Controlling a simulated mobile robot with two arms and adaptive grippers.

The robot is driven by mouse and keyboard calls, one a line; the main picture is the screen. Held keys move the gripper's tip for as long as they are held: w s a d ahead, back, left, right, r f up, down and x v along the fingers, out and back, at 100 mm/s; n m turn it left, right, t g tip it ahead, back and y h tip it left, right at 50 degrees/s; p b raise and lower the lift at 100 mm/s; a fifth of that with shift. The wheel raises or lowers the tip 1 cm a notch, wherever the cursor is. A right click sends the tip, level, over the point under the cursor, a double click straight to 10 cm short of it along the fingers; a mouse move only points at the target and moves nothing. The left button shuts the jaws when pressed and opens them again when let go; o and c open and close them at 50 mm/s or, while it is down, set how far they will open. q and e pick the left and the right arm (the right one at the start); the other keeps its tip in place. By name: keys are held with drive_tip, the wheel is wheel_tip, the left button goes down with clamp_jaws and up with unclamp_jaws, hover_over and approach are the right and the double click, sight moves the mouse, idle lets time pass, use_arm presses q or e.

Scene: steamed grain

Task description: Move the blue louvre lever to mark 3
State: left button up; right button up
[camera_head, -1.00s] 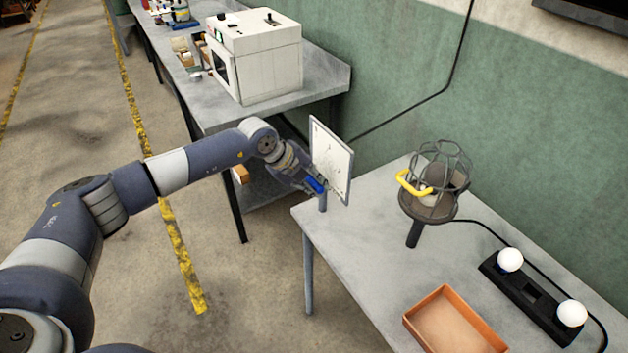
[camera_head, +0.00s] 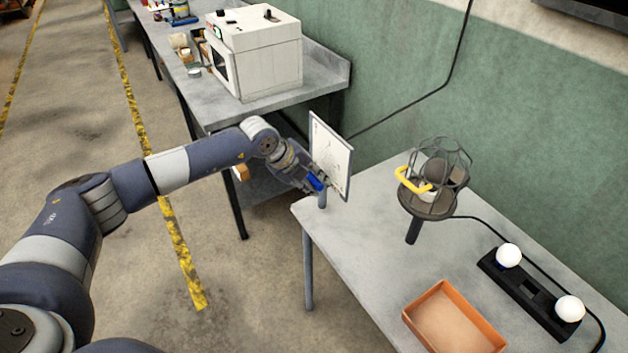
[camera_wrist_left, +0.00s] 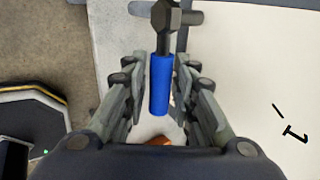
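The blue louvre lever (camera_head: 317,184) has a blue grip on a dark shaft and sits at the lower part of an upright white panel (camera_head: 331,158). In the left wrist view the blue grip (camera_wrist_left: 160,84) lies between the fingers of my left gripper (camera_wrist_left: 160,95). The fingers stand apart with a gap on each side of the grip, so the gripper is open around it. A dark tick and a numeral that looks like a 1 (camera_wrist_left: 293,133) show on the panel at the right. Mark 3 cannot be made out. My right gripper is not in view.
The panel stands at the corner of a grey table (camera_head: 360,240). A caged lamp-like device with a yellow handle (camera_head: 412,181), an orange tray (camera_head: 412,318) and a black base with white knobs (camera_head: 530,292) are to the right. A white oven (camera_head: 262,65) stands behind.

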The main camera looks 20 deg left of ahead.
use_arm(q)
drive_tip(key=v, duration=1.2)
